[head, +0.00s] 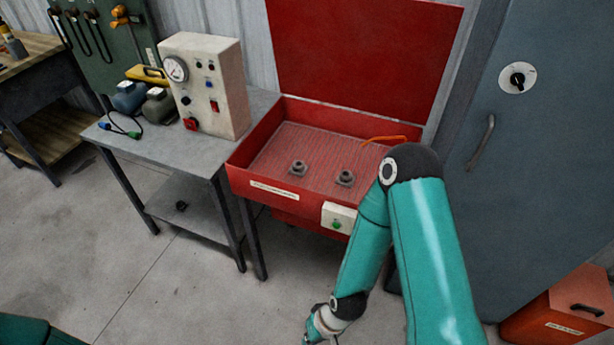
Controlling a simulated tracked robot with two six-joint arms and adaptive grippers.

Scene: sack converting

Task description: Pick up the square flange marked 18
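Two small grey flanges with raised round hubs stand apart on the ribbed floor of an open red basin (236,176). The left flange (298,168) is clear of my arm. The right flange (344,178) is close to my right arm's elbow in the picture. Both bases look roughly square, but I cannot read any marking, so I cannot tell which is 18. My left gripper is out of view; only a bit of teal shows bottom left.
An orange hose (388,139) lies at the basin's back right, below the raised red lid (365,50). A grey table (150,145) with a gauge box (206,85) stands left. A small dark object (181,206) is on its lower shelf. A grey cabinet (530,160) stands right.

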